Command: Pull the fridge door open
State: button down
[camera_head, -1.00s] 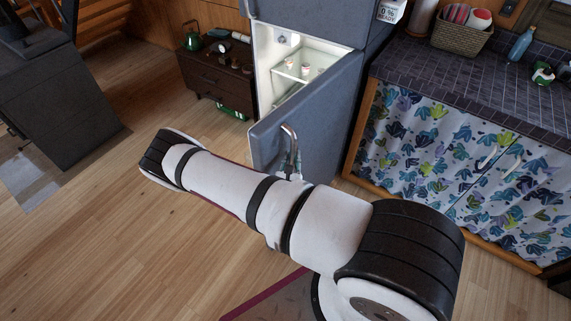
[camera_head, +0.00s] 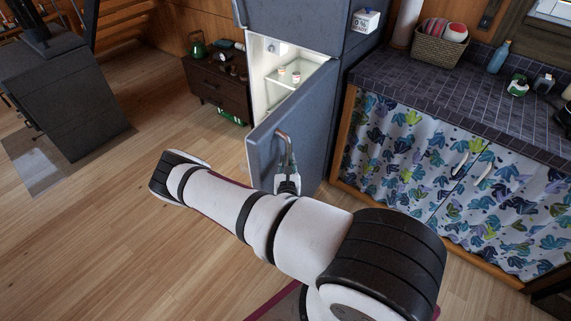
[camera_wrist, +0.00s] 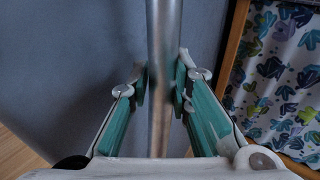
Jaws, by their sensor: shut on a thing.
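The grey-blue fridge door (camera_head: 306,130) stands open, swung out from the fridge, and the lit inside (camera_head: 266,72) shows to its left. A metal bar handle (camera_head: 286,147) runs down the door's outer face. My gripper (camera_head: 287,178) is at the handle, partly hidden behind my arm. In the wrist view the handle (camera_wrist: 159,50) stands upright between the two green-padded fingers of my gripper (camera_wrist: 160,85). The fingers are closed in around the bar, with the door face (camera_wrist: 80,60) behind it.
A counter (camera_head: 440,95) with a leaf-patterned curtain (camera_head: 420,160) stands right of the fridge. A low brown cabinet (camera_head: 217,85) is to the left, and a dark grey block unit (camera_head: 65,100) further left. The wooden floor (camera_head: 110,220) between is clear.

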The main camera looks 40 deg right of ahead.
jog(key=shift+r, duration=0.1)
jog(key=c, duration=1.4)
grip_release()
jog(key=shift+d, duration=0.1)
jog(key=shift+c, duration=0.2)
jog(key=v, duration=1.2)
